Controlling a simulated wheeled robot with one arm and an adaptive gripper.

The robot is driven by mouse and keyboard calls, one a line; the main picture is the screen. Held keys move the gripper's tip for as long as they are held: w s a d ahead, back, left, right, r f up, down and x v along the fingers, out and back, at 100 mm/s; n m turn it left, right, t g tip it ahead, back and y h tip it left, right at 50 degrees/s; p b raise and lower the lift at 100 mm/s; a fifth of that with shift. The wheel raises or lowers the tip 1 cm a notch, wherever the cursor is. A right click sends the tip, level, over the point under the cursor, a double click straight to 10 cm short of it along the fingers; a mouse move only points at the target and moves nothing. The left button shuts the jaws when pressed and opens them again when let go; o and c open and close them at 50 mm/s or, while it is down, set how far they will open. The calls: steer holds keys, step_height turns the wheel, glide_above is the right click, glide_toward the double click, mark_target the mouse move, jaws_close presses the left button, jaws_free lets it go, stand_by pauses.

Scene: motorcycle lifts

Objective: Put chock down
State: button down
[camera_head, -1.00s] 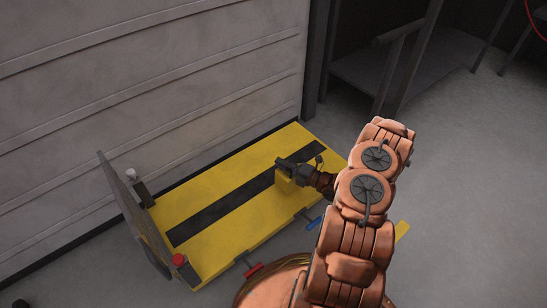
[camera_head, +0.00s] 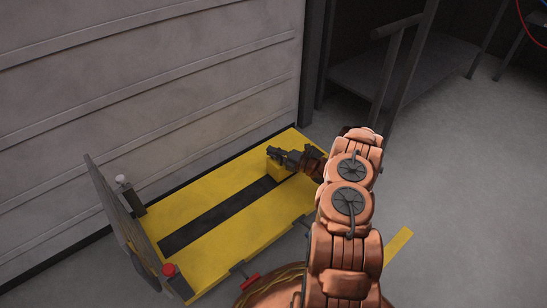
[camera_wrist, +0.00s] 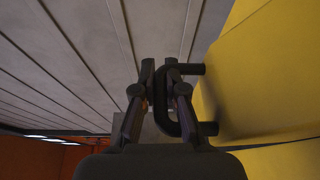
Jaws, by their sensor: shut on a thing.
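My gripper (camera_head: 274,153) is over the far right part of the yellow lift platform (camera_head: 222,240), by the wall side. In the wrist view my gripper (camera_wrist: 160,68) is shut on the black C-shaped handle (camera_wrist: 165,98) of the yellow chock (camera_wrist: 232,75). In the head view the chock (camera_head: 276,166) is a small yellow block just under my fingers, beyond the platform's black strip (camera_head: 215,215). I cannot tell whether its underside touches the platform.
A grey upright plate (camera_head: 118,215) stands at the platform's left end, with a red knob (camera_head: 169,269) and a white-topped post (camera_head: 122,181). A panelled wall (camera_head: 140,90) runs behind. Grey floor is open at right.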

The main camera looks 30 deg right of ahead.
steer(key=shift+f, duration=0.75)
steer(key=shift+r, duration=0.1)
steer(key=c, duration=1.2)
jaws_free()
steer(key=shift+s, duration=0.1)
steer(key=p+v, duration=0.4)
steer(key=v, duration=0.7)
steer(key=shift+s+d, duration=0.2)
steer(key=shift+s, duration=0.15)
